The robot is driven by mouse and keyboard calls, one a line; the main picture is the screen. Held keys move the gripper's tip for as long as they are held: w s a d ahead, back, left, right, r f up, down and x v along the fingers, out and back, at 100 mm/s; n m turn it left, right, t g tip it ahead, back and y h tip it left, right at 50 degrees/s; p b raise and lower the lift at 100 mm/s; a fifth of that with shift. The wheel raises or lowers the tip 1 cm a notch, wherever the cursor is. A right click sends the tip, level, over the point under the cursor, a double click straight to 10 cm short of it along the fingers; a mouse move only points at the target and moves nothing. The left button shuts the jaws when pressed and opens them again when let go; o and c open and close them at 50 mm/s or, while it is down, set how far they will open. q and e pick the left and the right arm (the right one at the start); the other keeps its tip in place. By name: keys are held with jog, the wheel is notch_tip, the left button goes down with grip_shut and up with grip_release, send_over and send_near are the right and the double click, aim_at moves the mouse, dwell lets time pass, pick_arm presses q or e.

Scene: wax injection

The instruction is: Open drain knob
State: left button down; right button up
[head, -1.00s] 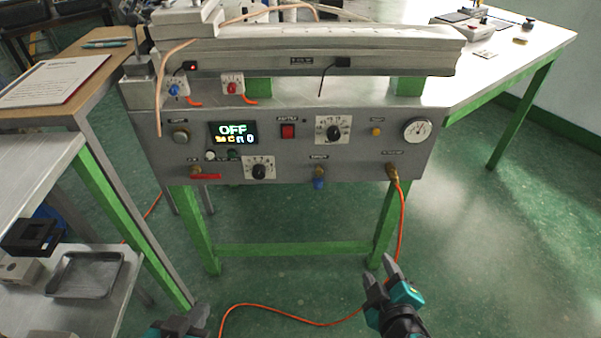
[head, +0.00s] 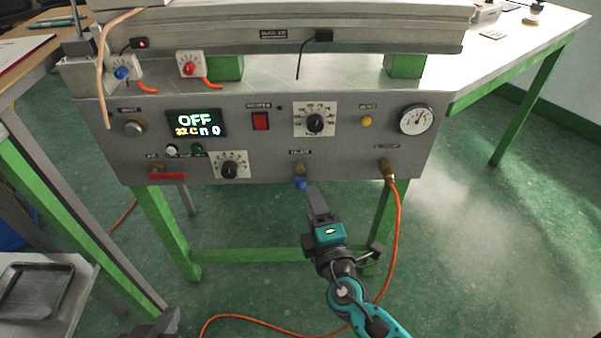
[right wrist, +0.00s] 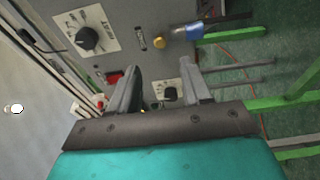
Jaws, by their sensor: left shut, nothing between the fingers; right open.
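A brass fitting with a blue knob (head: 300,182) sticks out under the lower middle of the grey control panel (head: 265,110). I take it to be the drain knob, but its label is too small to read. My right gripper (head: 317,200) is just below and right of it, apart from it. In the right wrist view the blue knob (right wrist: 188,33) lies beyond the open, empty fingers (right wrist: 160,82), off to their upper side. My left gripper (head: 165,322) is shut and empty at the bottom edge, partly cut off.
A red-handled valve (head: 168,175) is at the panel's lower left, and an orange hose (head: 397,235) hangs from a brass fitting on the right. Dials, a red switch (head: 260,121), a gauge (head: 417,119) and a display reading OFF (head: 196,124) are on the panel. Green legs (head: 165,232) stand below.

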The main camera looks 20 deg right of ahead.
aim_at(301, 171)
jog(key=w, duration=0.9)
jog(key=shift+w+d+b, duration=0.25)
jog(key=shift+w+b, duration=0.05)
jog(key=shift+w, duration=0.1)
grip_shut()
